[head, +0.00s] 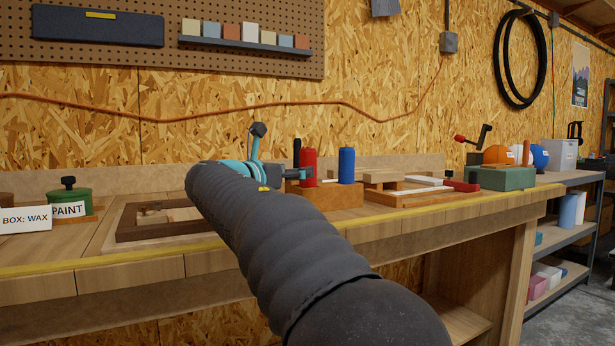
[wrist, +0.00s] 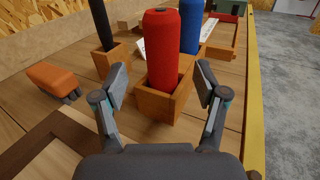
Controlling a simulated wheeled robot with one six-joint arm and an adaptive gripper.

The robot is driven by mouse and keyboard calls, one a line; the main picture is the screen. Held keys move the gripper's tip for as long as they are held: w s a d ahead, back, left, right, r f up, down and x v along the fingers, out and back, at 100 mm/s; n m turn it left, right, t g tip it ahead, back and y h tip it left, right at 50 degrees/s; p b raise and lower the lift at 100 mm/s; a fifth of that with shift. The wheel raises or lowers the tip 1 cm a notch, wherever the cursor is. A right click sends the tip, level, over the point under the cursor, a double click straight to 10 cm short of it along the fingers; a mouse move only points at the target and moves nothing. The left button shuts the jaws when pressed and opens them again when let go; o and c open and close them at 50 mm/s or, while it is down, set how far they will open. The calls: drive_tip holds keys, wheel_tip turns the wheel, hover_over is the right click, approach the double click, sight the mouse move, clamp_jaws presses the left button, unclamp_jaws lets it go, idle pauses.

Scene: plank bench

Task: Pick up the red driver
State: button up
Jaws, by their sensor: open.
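The red driver (wrist: 163,50) stands upright in a wooden holder (wrist: 155,102) in the middle of the wrist view, its thick red handle up. In the head view the red driver (head: 309,164) stands on the bench, left of a blue handle. My gripper (wrist: 162,82) is open, with one finger on each side of the red handle and visible gaps between. In the head view my gripper (head: 297,175) is at the red driver, partly hidden by my arm. The driver's lower end is hidden in the holder.
The blue handle (wrist: 192,27) stands close behind the red one. A black handle (wrist: 104,27) stands in a wooden block to the left. An orange brush (wrist: 54,78) lies further left. A green paint tin (head: 69,200) stands at the bench's left.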

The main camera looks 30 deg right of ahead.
drive_tip(key=shift+x, duration=2.9)
drive_tip(key=shift+s+r, duration=0.15)
drive_tip(key=shift+s, duration=0.05)
clamp_jaws()
wheel_tip(320, 180, up, 10)
drive_tip(key=p, duration=0.3)
drive_tip(key=shift+p, duration=0.3)
